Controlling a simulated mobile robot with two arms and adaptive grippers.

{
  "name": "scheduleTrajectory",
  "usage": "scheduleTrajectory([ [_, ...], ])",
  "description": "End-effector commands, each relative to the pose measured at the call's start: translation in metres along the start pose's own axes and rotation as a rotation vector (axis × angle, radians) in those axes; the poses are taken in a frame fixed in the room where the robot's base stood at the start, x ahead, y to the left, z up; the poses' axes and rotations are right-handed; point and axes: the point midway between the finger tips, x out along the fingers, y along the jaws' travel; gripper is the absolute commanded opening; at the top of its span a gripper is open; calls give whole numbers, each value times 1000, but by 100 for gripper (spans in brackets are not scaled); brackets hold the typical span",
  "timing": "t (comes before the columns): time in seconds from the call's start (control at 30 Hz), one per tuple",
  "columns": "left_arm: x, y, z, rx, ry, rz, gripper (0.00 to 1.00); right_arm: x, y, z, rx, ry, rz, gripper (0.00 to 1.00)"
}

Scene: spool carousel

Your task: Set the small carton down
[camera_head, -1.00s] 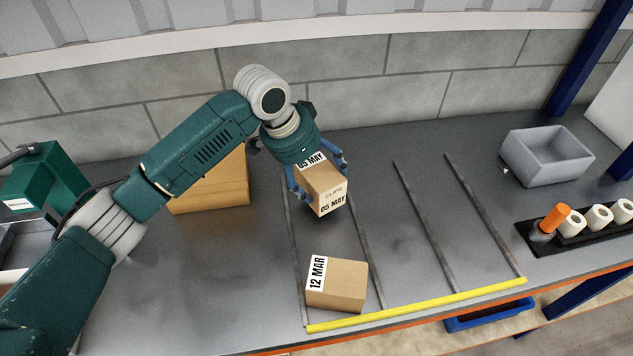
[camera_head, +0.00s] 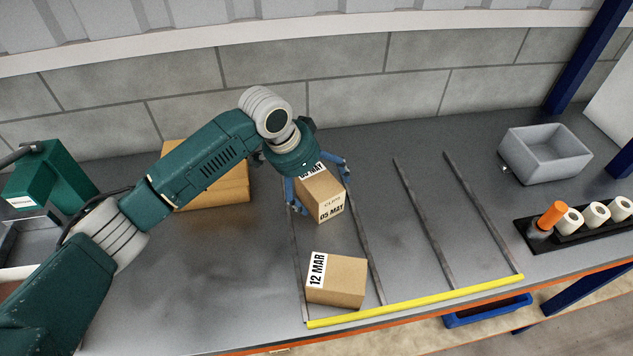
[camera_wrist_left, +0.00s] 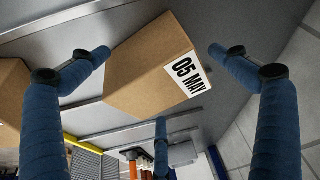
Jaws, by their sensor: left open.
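The small carton (camera_head: 322,196), marked 05 MAY, sits on the grey table between two thin rails, behind another carton. My left gripper (camera_head: 318,187) is open around it, with a finger on each side. In the left wrist view the carton (camera_wrist_left: 155,68) lies between the spread blue fingers of my left gripper (camera_wrist_left: 155,55), with gaps on both sides. Whether its underside rests fully flat is hard to see. My right gripper does not show.
A carton marked 12 MAR (camera_head: 338,281) stands in the same lane, near the yellow front strip (camera_head: 420,303). A larger box (camera_head: 215,185) stands behind my left arm. The two lanes to the right are empty. A grey bin (camera_head: 545,155) and a black rack (camera_head: 545,240) stand at right.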

Motion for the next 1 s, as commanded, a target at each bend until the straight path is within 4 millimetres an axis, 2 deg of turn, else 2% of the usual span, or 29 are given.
scheduleTrajectory([
  [0.13, -5, 0, -1, 0, 1, -1, 98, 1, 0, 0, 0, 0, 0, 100],
  [0.23, -17, -1, -2, 1, 3, -2, 98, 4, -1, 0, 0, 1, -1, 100],
  [0.5, -74, -2, -1, 1, 4, -4, 98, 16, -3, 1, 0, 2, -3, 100],
  [0.7, -108, 0, -1, 1, 2, -1, 98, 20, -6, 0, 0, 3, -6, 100],
  [0.83, -119, 0, -1, 0, 1, -1, 98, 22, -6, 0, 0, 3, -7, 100],
  [1.0, -122, 0, -1, -1, 0, 1, 98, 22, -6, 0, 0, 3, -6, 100],
])
